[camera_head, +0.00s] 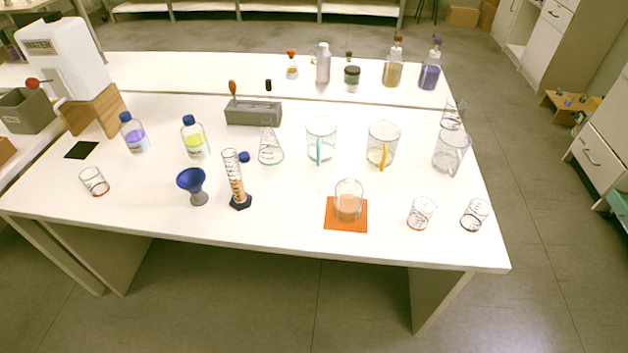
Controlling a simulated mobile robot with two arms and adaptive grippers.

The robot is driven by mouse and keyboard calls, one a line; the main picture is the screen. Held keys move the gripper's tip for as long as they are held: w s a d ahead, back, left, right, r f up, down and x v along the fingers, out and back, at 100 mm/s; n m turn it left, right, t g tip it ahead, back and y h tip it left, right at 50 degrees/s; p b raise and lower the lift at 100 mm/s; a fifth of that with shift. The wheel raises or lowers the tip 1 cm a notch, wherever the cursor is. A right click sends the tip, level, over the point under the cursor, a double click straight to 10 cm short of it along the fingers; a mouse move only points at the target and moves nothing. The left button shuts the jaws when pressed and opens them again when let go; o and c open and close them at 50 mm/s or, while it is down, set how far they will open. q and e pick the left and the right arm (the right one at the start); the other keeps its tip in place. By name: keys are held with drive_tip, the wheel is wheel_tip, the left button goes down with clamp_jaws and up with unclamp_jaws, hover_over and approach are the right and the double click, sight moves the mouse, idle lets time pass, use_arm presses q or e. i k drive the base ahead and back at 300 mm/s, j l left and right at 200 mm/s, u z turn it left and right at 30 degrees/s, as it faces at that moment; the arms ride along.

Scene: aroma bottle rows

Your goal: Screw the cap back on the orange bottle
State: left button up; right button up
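No bottle is plainly the orange one. A tall graduated cylinder (235,182) with orange liquid stands upright on a dark hexagonal foot near the table's front. A small blue cap-like piece (244,157) shows right beside its upper part; I cannot tell whether it lies on the table. A small flask (292,70) with orange contents and an orange-red top stands on the back table. A bottle with purple liquid (135,138) and one with yellow-green liquid (196,143) both wear blue caps. Neither gripper is in view.
A blue funnel (192,180) stands left of the cylinder. A beaker of orange liquid (348,206) sits on an orange mat (334,222). A grey rack (252,114), an Erlenmeyer flask (271,150) and several jugs stand behind. The front left tabletop is mostly clear.

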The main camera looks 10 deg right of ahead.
sight(348, 191)
drive_tip(key=i+j+z, duration=0.2)
drive_tip(key=j+z, duration=0.15)
drive_tip(key=j, duration=0.2)
drive_tip(key=i+j+z, duration=0.1)
drive_tip(key=j+z, duration=0.25)
drive_tip(key=j, duration=0.25)
drive_tip(key=j+z, duration=0.35)
drive_tip(key=j, duration=0.25)
